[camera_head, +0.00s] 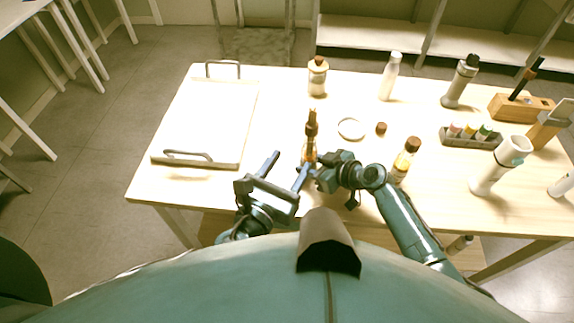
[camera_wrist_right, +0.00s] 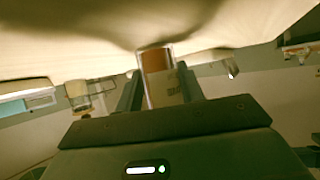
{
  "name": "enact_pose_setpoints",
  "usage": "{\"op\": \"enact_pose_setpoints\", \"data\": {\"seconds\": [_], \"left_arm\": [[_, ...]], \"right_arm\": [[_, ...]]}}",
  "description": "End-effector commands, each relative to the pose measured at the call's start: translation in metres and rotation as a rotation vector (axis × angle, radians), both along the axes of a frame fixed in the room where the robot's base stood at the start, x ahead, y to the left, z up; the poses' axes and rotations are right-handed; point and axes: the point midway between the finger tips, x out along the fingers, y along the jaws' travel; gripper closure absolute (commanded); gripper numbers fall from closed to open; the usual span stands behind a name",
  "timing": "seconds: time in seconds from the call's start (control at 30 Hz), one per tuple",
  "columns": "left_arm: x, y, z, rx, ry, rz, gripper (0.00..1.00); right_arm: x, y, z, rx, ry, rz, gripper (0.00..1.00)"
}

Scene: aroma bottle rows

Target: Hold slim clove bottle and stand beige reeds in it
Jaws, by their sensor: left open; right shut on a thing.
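A slim amber bottle (camera_head: 309,151), which I take for the clove bottle, stands near the table's front edge. A dark brown upright part rises at its top; I cannot tell whether it is a neck or something standing in it. My right gripper (camera_head: 314,171) is shut on the bottle from the right. In the right wrist view the clear-walled bottle with brown contents (camera_wrist_right: 160,76) sits between the fingers (camera_wrist_right: 160,92). My left gripper (camera_head: 287,166) is open and empty, just left of the bottle. I cannot make out beige reeds for certain.
A tray (camera_head: 241,110) with two handles lies at the left. A white ring (camera_head: 351,129), a brown cap (camera_head: 381,128) and an amber bottle (camera_head: 405,160) are to the right. A vial rack (camera_head: 470,139) and several bottles stand further off. Table between tray and held bottle is clear.

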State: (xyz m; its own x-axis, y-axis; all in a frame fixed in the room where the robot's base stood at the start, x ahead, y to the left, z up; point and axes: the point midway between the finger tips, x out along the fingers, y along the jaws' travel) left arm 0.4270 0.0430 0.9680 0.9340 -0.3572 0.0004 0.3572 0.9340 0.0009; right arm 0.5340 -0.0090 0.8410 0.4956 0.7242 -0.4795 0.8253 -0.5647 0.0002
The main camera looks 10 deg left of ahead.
Motion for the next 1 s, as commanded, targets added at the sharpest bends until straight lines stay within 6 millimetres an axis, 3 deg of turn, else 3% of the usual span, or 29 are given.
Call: {"op": "enact_pose_setpoints", "data": {"seconds": [0.2, 0.23, 0.5, 0.8, 1.0], "left_arm": [[0.0, 0.0, 0.0, 0.0, 0.0, 0.0, 0.47], [0.0, 0.0, 0.0, 0.0, 0.0, 0.0, 0.47], [0.0, 0.0, 0.0, 0.0, 0.0, 0.0, 0.47], [0.0, 0.0, 0.0, 0.0, 0.0, 0.0, 0.47], [0.0, 0.0, 0.0, 0.0, 0.0, 0.0, 0.47]], "right_arm": [[0.0, 0.0, 0.0, -0.001, 0.001, 0.001, 0.75], [0.0, 0.0, 0.0, -0.001, 0.001, 0.001, 0.6], [0.0, 0.0, 0.0, 0.0, 0.0, 0.0, 0.37], [-0.001, -0.002, 0.001, 0.0, 0.0, 0.0, 0.37], [-0.011, -0.018, 0.01, -0.002, -0.002, -0.001, 0.37]]}}
